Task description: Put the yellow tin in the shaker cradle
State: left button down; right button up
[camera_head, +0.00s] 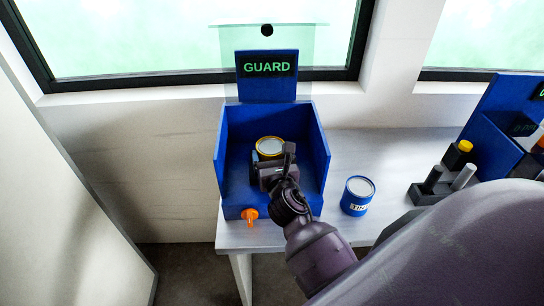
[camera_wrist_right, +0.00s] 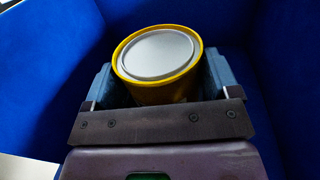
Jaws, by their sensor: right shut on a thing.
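The yellow tin (camera_head: 270,146) with its pale lid is inside the blue three-walled box marked GUARD (camera_head: 232,130). In the right wrist view the yellow tin (camera_wrist_right: 157,62) sits upright between the two fingers. My right gripper (camera_head: 270,162) is shut on it, reaching in through the open front of the box. The right gripper (camera_wrist_right: 158,85) also shows in the wrist view, a finger on each side of the tin. The tin's base and whatever is below it are hidden, so I cannot tell if it rests on anything. My left gripper is not in view.
A blue tin (camera_head: 358,195) stands on the pale table (camera_head: 370,150) right of the box. An orange knob (camera_head: 249,214) sticks out at the box's front left. A clear guard panel (camera_head: 300,45) stands raised above it. A dark rack (camera_head: 432,192) is farther right.

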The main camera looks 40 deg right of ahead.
jog(key=o, duration=1)
jog(key=shift+f, duration=0.1)
jog(key=shift+r, duration=0.2)
jog(key=b+v, duration=0.1)
jog(key=v, duration=1.1)
jog(key=shift+f, duration=0.1)
